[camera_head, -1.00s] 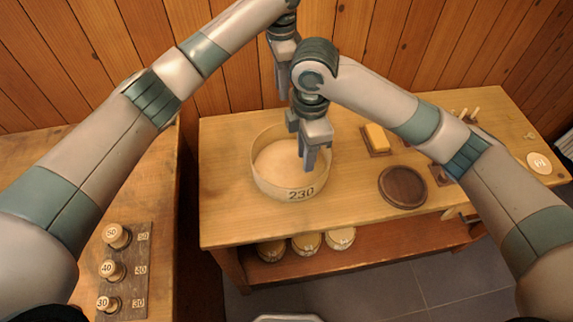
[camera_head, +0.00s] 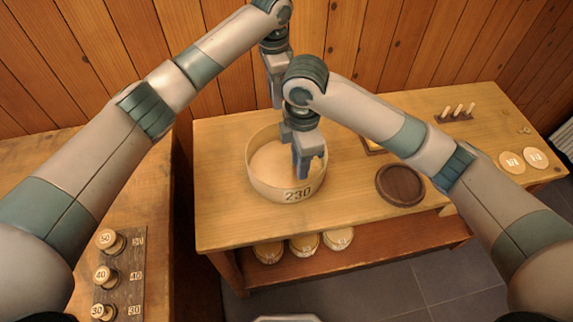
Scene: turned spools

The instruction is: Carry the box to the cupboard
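The box is a round, pale wooden tub (camera_head: 262,187) marked 230, open at the top, standing on the wooden bench (camera_head: 225,225). My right gripper (camera_head: 309,172) points down over the right part of its opening, its fingers parted with nothing seen between them. I cannot tell whether it touches the wall or floor of the box. My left gripper (camera_head: 277,102) hangs near the far rim; its fingertips are too small and overlapped to read. I see no clear cupboard in view.
A dark round disc (camera_head: 400,185) lies right of the box. Pegs (camera_head: 458,110) and pale discs (camera_head: 511,162) are farther right. Several round boxes (camera_head: 303,245) stand on the shelf below. A left-hand table (camera_head: 165,200) holds numbered spools (camera_head: 110,241). A plank wall (camera_head: 355,50) closes the back.

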